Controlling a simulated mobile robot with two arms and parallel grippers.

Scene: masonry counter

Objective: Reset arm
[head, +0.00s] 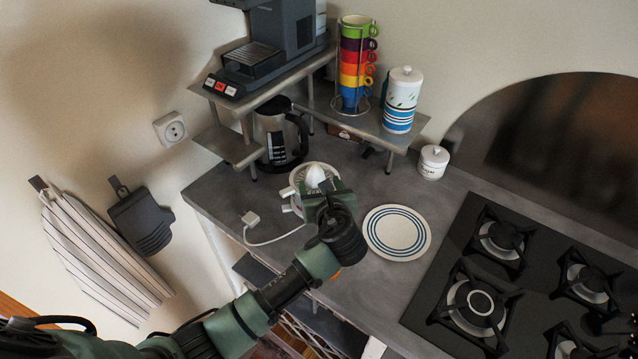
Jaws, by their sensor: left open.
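My left arm reaches in from the lower left, and its gripper (325,200) is over the counter (215,190), in front of a white citrus juicer (314,174). The gripper covers part of the juicer, and I cannot tell whether they touch. I see nothing held in it, though its fingertips are partly hidden by the gripper's own body. My right gripper is not in view.
A white plate with blue rings (397,232) lies right of my gripper. A black gas hob (520,280) fills the right side. A white plug (251,218) lies left.

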